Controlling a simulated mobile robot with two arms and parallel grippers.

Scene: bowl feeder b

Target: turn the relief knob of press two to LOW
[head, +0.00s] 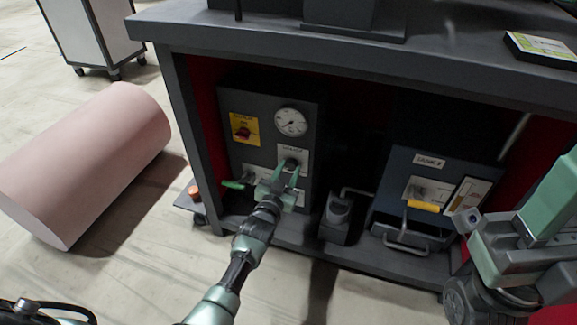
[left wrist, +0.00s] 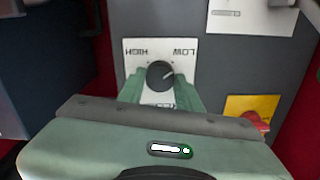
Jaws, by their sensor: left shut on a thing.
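The relief knob (left wrist: 160,74) is a round black dial on a white plate (left wrist: 187,48) marked HIGH and LOW, which appears upside down in the left wrist view. A pale mark on the knob lies toward the LOW side of that picture; its exact setting is hard to read. My left gripper (head: 286,170) is at the knob plate on the grey panel (head: 262,110), its green fingers on either side of the knob and shut on it. My right gripper (head: 470,222) is at the right, beside the bench; its jaws are unclear.
The panel also holds a pressure gauge (head: 291,121) and a red switch on a yellow plate (head: 244,130). A blue box (head: 400,165) with a yellow handle stands to the right under the dark bench top (head: 350,55). A pink cylinder (head: 85,165) lies on the floor at left.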

